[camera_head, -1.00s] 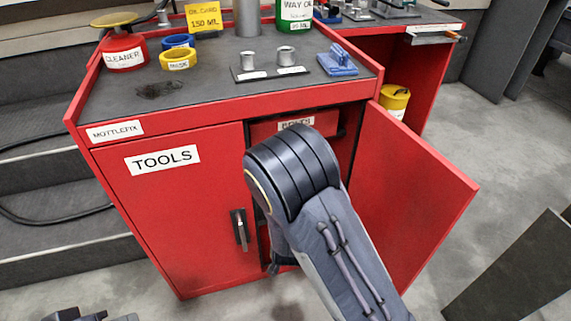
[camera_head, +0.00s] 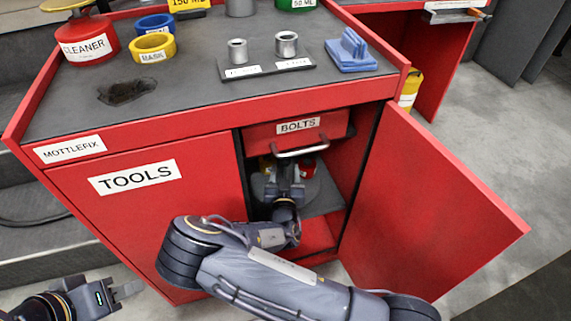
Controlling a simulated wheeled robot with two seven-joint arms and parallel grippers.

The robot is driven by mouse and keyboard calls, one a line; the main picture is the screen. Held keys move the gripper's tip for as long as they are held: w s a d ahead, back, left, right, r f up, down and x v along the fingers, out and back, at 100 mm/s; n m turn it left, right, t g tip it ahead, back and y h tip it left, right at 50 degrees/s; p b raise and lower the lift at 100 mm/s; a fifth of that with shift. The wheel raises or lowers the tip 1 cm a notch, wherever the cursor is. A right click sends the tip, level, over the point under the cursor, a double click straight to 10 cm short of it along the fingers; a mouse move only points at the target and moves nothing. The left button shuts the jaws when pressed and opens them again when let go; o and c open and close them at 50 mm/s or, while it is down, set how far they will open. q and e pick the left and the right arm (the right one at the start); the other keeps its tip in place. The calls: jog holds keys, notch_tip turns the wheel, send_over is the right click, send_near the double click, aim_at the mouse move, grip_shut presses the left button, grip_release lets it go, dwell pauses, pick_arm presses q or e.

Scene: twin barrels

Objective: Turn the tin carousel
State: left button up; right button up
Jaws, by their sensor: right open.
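The tin carousel (camera_head: 314,192) is a grey round tray inside the open cabinet, below the BOLTS drawer. My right gripper (camera_head: 287,172) is inside the cabinet, over the carousel and between the two tins. It is open; whether it touches the carousel or a tin cannot be told. My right arm hides the carousel's front part. My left gripper (camera_head: 128,289) is low at the left, outside the cabinet; its jaw gap is unclear.
The open red door (camera_head: 430,210) stands to the right of my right arm. The BOLTS drawer (camera_head: 297,130) with its bar handle is just above my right gripper. The shut TOOLS door (camera_head: 130,215) is at the left. Bottles, tape rolls and metal parts stand on the worktop (camera_head: 190,85).

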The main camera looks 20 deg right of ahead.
aim_at(286, 164)
jog(key=shift+b+x, duration=0.3)
jog(key=shift+x, duration=1.4)
jog(key=shift+c, duration=0.3)
grip_shut()
